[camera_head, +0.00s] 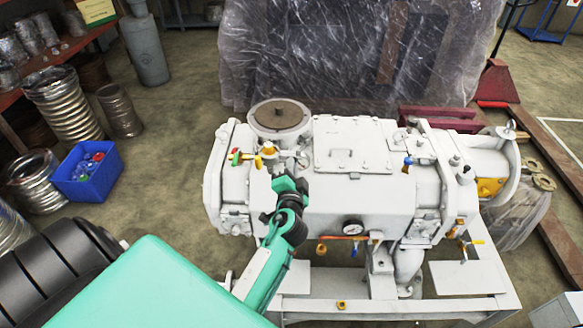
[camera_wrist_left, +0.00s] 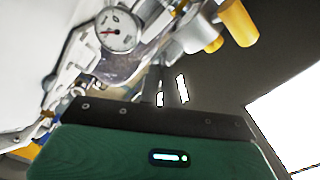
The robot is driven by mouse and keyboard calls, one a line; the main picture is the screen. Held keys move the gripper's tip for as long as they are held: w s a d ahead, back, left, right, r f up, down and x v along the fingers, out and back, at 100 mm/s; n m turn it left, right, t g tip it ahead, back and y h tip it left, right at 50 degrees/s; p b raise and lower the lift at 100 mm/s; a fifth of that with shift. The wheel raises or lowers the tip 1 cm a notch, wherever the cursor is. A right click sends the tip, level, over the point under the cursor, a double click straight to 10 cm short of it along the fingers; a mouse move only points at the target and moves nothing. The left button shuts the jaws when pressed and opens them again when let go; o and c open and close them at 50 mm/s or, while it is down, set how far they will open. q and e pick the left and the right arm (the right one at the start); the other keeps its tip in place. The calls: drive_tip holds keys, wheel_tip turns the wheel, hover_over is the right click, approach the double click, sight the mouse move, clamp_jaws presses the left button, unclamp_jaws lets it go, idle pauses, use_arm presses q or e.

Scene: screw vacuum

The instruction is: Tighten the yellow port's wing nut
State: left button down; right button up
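A small yellow fitting (camera_head: 268,149) sits on top of the pale grey vacuum machine (camera_head: 340,190), at its left end beside the round port (camera_head: 279,117). Red and green parts are next to it. I cannot make out a wing nut's shape. My left arm reaches up from the bottom, and its dark end with the left gripper (camera_head: 290,185) is in front of the machine, below and right of the yellow fitting. The left wrist view shows the gripper's dark base, with narrow fingers (camera_wrist_left: 171,91) hard to make out; no held object is visible. My right gripper is out of view.
A pressure gauge (camera_head: 353,227) is on the machine's front and also shows in the left wrist view (camera_wrist_left: 117,31). A yellow-handled valve (camera_head: 473,242) is at the right. A blue bin (camera_head: 88,172) stands on the floor at the left. Floor between bin and machine is clear.

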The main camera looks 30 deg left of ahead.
use_arm(q)
drive_tip(key=shift+f+m+p, duration=0.2)
drive_tip(key=shift+m+p, duration=1.7)
drive_tip(key=shift+m, duration=4.1)
drive_tip(key=shift+f, duration=0.1)
drive_tip(key=c, duration=1.6)
unclamp_jaws()
drive_tip(key=b+v, duration=0.5)
drive_tip(key=v, duration=0.9)
